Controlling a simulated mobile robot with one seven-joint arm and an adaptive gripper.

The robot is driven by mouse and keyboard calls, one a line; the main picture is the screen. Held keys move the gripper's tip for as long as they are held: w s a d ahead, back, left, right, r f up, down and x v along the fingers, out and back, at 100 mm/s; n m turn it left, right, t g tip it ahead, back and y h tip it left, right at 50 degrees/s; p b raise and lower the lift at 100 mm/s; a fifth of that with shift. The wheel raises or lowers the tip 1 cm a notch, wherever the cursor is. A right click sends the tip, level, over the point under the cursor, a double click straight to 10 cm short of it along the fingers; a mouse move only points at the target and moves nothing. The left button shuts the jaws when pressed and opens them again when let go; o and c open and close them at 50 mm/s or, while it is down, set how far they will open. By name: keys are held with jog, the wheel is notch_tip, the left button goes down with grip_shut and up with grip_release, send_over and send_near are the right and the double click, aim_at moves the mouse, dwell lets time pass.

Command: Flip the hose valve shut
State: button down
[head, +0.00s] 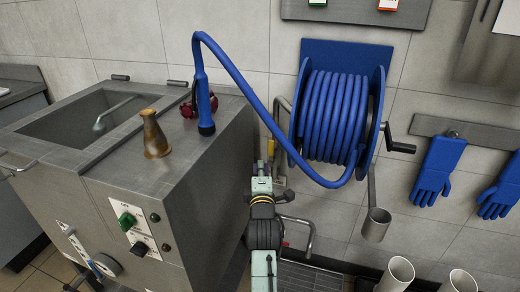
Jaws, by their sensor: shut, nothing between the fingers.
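A blue hose runs from the blue hose reel (335,115) on the wall, over to a blue spray nozzle (204,102) that stands on the mixer's top. A grey pipe (282,104) comes down at the reel's left side. My gripper (262,172) is in front of this pipe, beside the mixer's right side. It looks shut and empty. It hides part of the pipework, and I cannot tell whether it touches it.
The steel mixer (130,190) with its open basin fills the left. A brown flask (154,135) and a red part (188,109) are on its top. The hose loop hangs close above my gripper. A black crank (401,147) sticks out right of the reel.

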aim_at(270, 146)
jog(key=w+p, duration=0.2)
jog(key=w, duration=0.8)
jog(key=shift+s+d+r+m+t+b, duration=0.1)
jog(key=shift+s+d+m+t+b, duration=0.15)
jog(key=shift+d+m+b, duration=0.35)
dwell(0.3)
jog(key=d+m+b, duration=0.1)
jog(key=b, duration=0.1)
jog(key=m+t+b, duration=0.1)
jog(key=m, duration=0.1)
jog(key=shift+s+d+m+b, duration=0.3)
jog(key=shift+d+b, duration=0.05)
jog(key=s+d+f+m+t+h+b, duration=0.1)
jog(key=d+f+m+h+b, duration=0.3)
jog(key=m+b, duration=1)
jog(key=shift+s+d+f+m+h+b, duration=0.5)
jog(key=shift+d+m+h, duration=0.3)
jog(key=shift+d+h, duration=0.45)
jog(key=shift+s+r+t, duration=0.1)
jog(key=shift+r+t, duration=0.05)
jog(key=shift+t, duration=0.1)
